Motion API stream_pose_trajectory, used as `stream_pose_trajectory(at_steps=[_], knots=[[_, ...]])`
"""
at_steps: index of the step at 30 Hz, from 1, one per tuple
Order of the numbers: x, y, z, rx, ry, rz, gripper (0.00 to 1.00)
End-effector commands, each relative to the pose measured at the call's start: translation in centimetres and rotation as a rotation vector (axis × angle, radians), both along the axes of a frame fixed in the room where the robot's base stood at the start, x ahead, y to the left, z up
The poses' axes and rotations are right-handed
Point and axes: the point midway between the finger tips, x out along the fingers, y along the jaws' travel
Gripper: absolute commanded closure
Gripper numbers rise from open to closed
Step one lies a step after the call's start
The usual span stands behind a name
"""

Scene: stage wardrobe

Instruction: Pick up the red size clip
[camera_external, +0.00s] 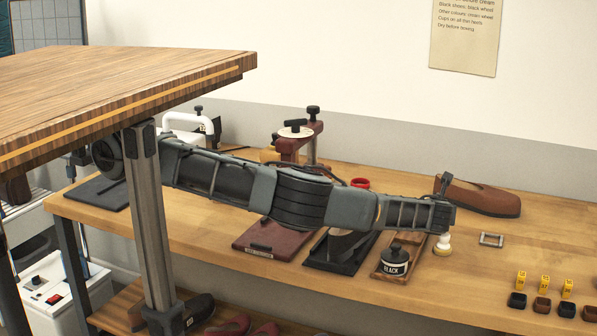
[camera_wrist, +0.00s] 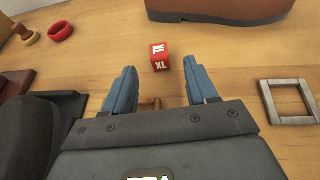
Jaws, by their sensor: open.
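The red size clip (camera_wrist: 159,56), a small red block with white "XL" lettering, sits on the wooden bench in the wrist view. It lies just beyond my gripper (camera_wrist: 160,77), centred between the two blue fingertips. The fingers are apart with nothing held between them; I cannot tell the height of the tips above the bench. In the external view the clip does not show, and my arm reaches across the bench, covering part of it. My fingers are not clearly seen there.
A brown shoe (camera_external: 480,197) lies just behind the clip. A metal buckle frame (camera_wrist: 291,101) lies to the right, a red ring (camera_wrist: 60,31) to the left. A black jar (camera_external: 394,262) stands near the front edge, several yellow clips (camera_external: 545,283) at the right. A raised wooden table (camera_external: 120,85) is at left.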

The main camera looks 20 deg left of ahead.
Motion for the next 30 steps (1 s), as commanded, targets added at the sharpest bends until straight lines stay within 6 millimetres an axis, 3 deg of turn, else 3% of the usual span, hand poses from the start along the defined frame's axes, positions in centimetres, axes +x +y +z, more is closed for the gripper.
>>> stream_pose_trajectory(at_steps=[10,21,30], knots=[[4.7,0.7,-2.0,0.003,-0.001,0.000,0.43],[5.5,0.8,-2.3,0.003,-0.002,-0.001,0.44],[5.5,0.7,-2.3,0.003,-0.002,-0.001,0.72]])
